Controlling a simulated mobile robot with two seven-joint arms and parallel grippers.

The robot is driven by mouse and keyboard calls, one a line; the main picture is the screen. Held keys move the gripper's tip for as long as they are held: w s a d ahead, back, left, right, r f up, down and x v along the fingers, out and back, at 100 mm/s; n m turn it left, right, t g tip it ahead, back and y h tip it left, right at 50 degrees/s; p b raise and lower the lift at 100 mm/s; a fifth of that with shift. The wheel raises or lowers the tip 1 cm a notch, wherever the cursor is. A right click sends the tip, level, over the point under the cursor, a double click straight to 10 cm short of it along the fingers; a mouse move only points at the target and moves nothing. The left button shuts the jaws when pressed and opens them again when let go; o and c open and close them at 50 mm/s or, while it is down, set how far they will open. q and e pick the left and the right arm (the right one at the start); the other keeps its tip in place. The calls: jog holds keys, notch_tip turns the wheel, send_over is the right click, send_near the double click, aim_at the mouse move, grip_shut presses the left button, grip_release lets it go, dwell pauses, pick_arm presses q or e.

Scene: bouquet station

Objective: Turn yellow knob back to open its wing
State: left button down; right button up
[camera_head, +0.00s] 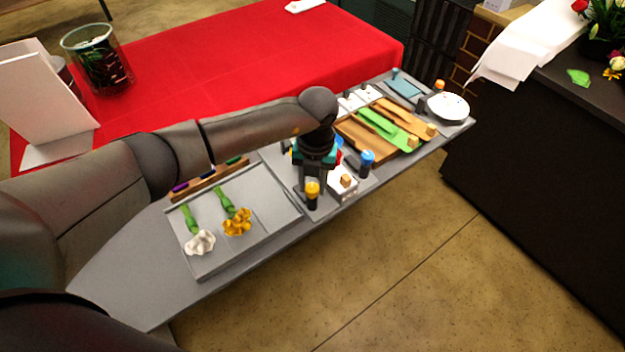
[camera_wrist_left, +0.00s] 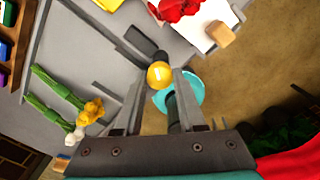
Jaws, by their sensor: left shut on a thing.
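The yellow knob (camera_head: 312,187) stands on a dark post near the front edge of the grey table, right of the flower tray. My left gripper (camera_head: 312,182) comes down over it from above and is shut on it. In the left wrist view the yellow knob (camera_wrist_left: 159,74) shows between the tips of my left gripper's two fingers (camera_wrist_left: 158,82). A dark grey bar (camera_wrist_left: 127,52) lies beside the knob; I cannot tell whether it is the wing. My right gripper is in neither view.
The grey tray (camera_head: 202,268) holds a white and a yellow flower (camera_head: 237,222). Right of the knob stand a white block (camera_head: 340,188) with a wooden peg and a blue knob (camera_head: 367,158). Wooden boards with green strips (camera_head: 391,130) lie farther right. Open floor lies in front.

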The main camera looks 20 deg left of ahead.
aim_at(315, 186)
pick_arm(q)
jog(key=n+p, duration=0.2)
jog(key=n, duration=0.5)
jog(key=shift+w+r, duration=0.1)
dwell(0.4)
jog(key=c, duration=0.5)
grip_release()
notch_tip(315, 186, up, 15)
jog(key=shift+w+d+p, duration=0.15)
jog(key=shift+p, duration=0.15)
dwell(0.4)
